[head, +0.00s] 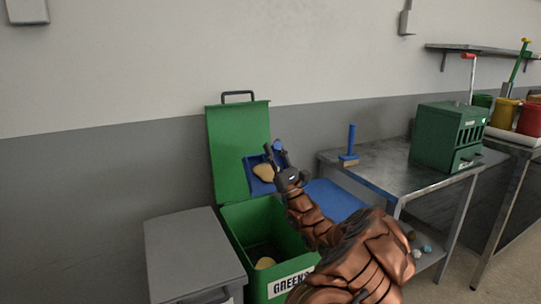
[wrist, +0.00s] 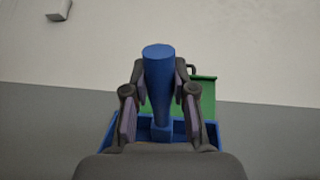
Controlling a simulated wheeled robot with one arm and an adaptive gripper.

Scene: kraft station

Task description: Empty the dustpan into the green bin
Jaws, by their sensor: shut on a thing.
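The blue dustpan (head: 254,184) is held up in front of the raised green lid, tilted, with a tan piece (head: 264,171) on it. My gripper (head: 279,158) is shut on its handle; in the wrist view my gripper (wrist: 157,105) has its fingers either side of the blue handle (wrist: 158,75). The pan body (wrist: 211,133) is partly hidden behind the fingers there. The green bin (head: 238,222) stands open below the dustpan, its lid (head: 228,130) upright against the wall. Another tan piece (head: 265,262) lies inside the bin.
A grey closed bin (head: 190,250) stands left of the green bin. A steel table (head: 385,165) at right holds a blue brush (head: 349,150) and a green box (head: 445,138). A blue panel (head: 335,200) lies between bin and table. Small round items lie on the lower shelf.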

